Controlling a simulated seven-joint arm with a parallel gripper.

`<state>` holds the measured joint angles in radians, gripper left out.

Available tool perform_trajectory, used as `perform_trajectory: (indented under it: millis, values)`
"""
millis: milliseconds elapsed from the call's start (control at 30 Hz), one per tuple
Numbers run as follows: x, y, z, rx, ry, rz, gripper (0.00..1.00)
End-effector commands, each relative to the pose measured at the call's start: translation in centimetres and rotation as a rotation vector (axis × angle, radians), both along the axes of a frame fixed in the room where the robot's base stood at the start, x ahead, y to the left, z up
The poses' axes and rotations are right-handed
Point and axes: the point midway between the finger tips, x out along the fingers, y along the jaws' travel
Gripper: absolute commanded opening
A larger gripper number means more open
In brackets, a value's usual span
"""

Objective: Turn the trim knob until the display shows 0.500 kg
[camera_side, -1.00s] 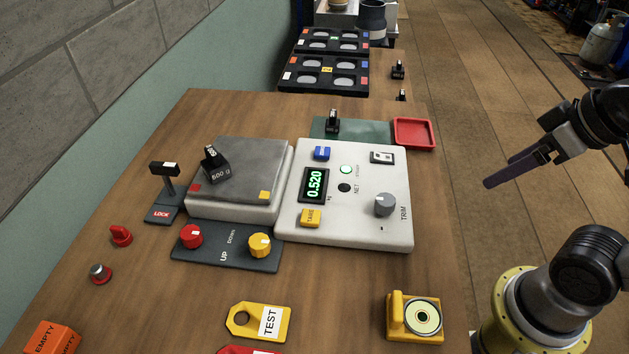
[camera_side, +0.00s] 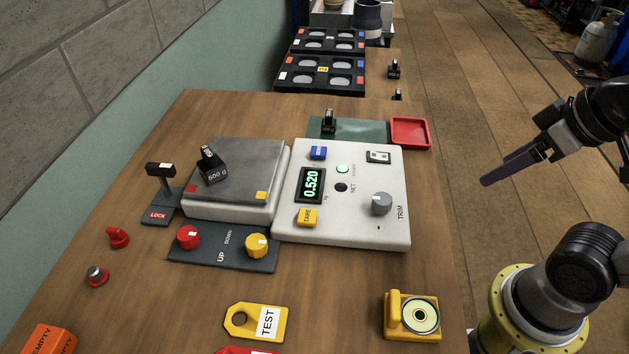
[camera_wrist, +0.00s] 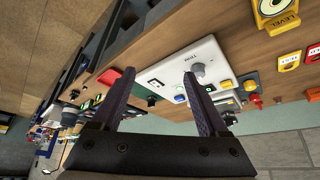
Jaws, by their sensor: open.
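The trim knob (camera_side: 381,203) is a grey dial with a white mark on the right side of the white control panel (camera_side: 350,233). The display (camera_side: 311,185) reads 0.520 in green digits. A black 500 g weight (camera_side: 212,170) sits on the grey scale plate (camera_side: 250,160). My gripper (camera_side: 484,182) is open and empty, off the table's right edge and well to the right of the knob. In the wrist view my gripper (camera_wrist: 158,82) shows two dark fingers spread apart, with the trim knob (camera_wrist: 198,70) beyond, close to the right finger.
The panel also holds a yellow TARE button (camera_side: 308,217), a blue button (camera_side: 318,153) and a switch (camera_side: 378,157). A LOCK lever (camera_side: 160,190) stands left of the scale. Red (camera_side: 188,237) and yellow (camera_side: 256,245) knobs sit in front. A level (camera_side: 413,316) lies at front right.

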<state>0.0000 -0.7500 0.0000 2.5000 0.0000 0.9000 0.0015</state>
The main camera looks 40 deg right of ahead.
Motion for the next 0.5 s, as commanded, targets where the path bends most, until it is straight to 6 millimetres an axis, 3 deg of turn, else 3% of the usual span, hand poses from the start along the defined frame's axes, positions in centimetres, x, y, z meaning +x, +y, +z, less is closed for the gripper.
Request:
perform_trajectory:
  millis: [167,267,500]
  values:
    - [-0.4,0.0,0.0,0.040,0.019,-0.077,0.76]
    - [-0.2,0.0,1.2,0.090,0.027,-0.173,0.76]
    - [2.9,1.1,4.5,0.201,0.139,-0.399,0.76]
